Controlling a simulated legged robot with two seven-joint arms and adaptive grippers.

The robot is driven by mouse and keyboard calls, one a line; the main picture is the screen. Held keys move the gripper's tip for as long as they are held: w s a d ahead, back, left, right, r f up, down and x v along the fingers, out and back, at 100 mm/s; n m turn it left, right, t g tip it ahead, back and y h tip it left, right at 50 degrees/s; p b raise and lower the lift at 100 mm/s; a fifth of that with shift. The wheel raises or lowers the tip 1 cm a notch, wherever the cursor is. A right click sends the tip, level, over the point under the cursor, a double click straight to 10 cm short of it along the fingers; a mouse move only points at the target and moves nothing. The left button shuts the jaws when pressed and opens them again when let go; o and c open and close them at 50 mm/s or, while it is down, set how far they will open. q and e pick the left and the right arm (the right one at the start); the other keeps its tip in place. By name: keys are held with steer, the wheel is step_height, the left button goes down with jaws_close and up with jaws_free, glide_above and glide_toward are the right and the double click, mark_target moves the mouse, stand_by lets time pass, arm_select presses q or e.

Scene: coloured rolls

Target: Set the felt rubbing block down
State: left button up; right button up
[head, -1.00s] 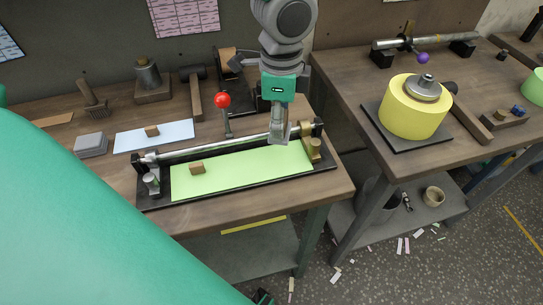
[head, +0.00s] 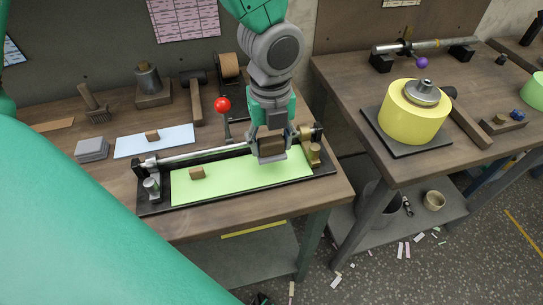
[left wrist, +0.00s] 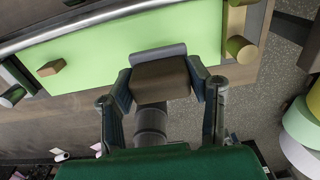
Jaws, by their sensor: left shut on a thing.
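The felt rubbing block (head: 272,144) is a brown block with a grey pad along one side. My left gripper (head: 271,148) is shut on it over the right part of the light green sheet (head: 235,178). I cannot tell whether the block touches the sheet. In the left wrist view the block (left wrist: 160,82) sits between the two fingers of the left gripper (left wrist: 160,88), its grey pad (left wrist: 158,54) beyond it. My right gripper is not in view.
The sheet lies on a black-framed bed (head: 152,207) with a metal bar (head: 190,153) behind. A small wooden block (head: 196,173) rests on the sheet's left. A red knob (head: 222,105) stands behind. A yellow roll (head: 413,112) stands on the right bench. The sheet's middle is clear.

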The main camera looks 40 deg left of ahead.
mark_target(271, 157)
arm_select(q)
step_height(271, 157, down, 4)
steer(key=shift+s+r+b, duration=0.1)
steer(key=shift+s+b, duration=0.05)
steer(key=shift+b, duration=0.2)
steer(key=o, duration=1.2)
steer(key=shift+f, duration=0.2)
step_height(271, 157, up, 12)
steer(key=shift+r+p, duration=0.15)
steer(key=shift+p, duration=1.05)
